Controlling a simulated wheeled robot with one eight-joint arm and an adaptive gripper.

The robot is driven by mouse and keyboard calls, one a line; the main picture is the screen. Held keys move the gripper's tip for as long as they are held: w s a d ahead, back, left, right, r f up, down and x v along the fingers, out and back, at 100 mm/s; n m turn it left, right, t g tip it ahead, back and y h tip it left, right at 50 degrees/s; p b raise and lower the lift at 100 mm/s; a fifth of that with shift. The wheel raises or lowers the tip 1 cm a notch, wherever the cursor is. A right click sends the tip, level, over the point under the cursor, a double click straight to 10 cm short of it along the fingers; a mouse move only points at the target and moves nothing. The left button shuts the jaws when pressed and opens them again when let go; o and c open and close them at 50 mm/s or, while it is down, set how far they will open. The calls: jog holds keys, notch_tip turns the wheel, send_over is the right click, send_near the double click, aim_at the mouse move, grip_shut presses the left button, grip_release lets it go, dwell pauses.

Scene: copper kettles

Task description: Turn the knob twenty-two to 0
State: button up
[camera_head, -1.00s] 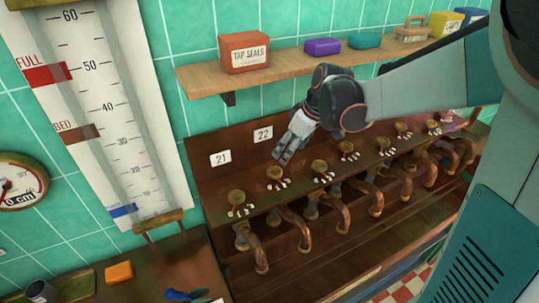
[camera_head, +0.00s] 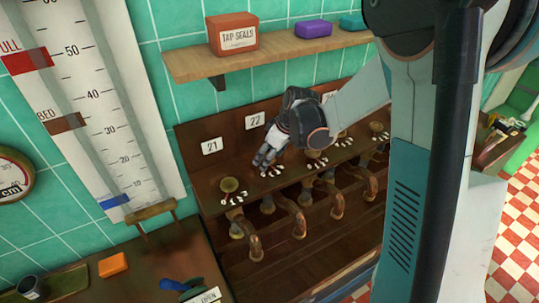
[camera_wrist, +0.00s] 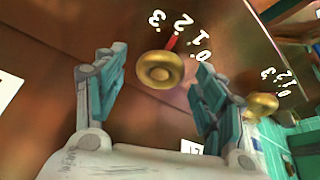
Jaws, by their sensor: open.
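In the head view my gripper (camera_head: 263,162) is over the panel below the "22" label (camera_head: 255,119). It hides the knob beneath it; white scale marks (camera_head: 270,171) show beside the fingers. In the wrist view a round brass knob (camera_wrist: 160,70) sits between the two spread teal fingers of my gripper (camera_wrist: 160,85), with a gap on each side. A red pointer (camera_wrist: 172,42) points from this knob towards the 2 on its scale of 3, 2, 1, 0. The gripper is open and holds nothing.
Another brass knob (camera_wrist: 262,105) lies just right of the right finger. The knob under the "21" label (camera_head: 229,185) is left of my gripper. Curved copper pipes (camera_head: 299,222) hang below the panel. A wooden shelf (camera_head: 270,57) runs above.

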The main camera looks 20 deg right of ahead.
jog(key=shift+c, duration=0.3)
jog(key=c, duration=1)
jog(key=shift+m, duration=0.3)
jog(key=shift+s+a+m+t+h+b, duration=0.1)
jog(key=shift+m+t+h+b, duration=0.25)
jog(key=shift+m+b, duration=0.65)
jog(key=m, duration=0.2)
jog(key=m+h, duration=0.1)
jog(key=m, duration=0.1)
jog(key=shift+a+h+b, duration=0.2)
jog(key=shift+h+b, duration=0.05)
jog(key=shift+b, duration=0.15)
jog(key=m+h+b, duration=0.1)
jog(key=m+h, duration=0.1)
jog(key=m, duration=0.3)
jog(key=shift+a, duration=0.1)
jog(key=shift+m, duration=0.3)
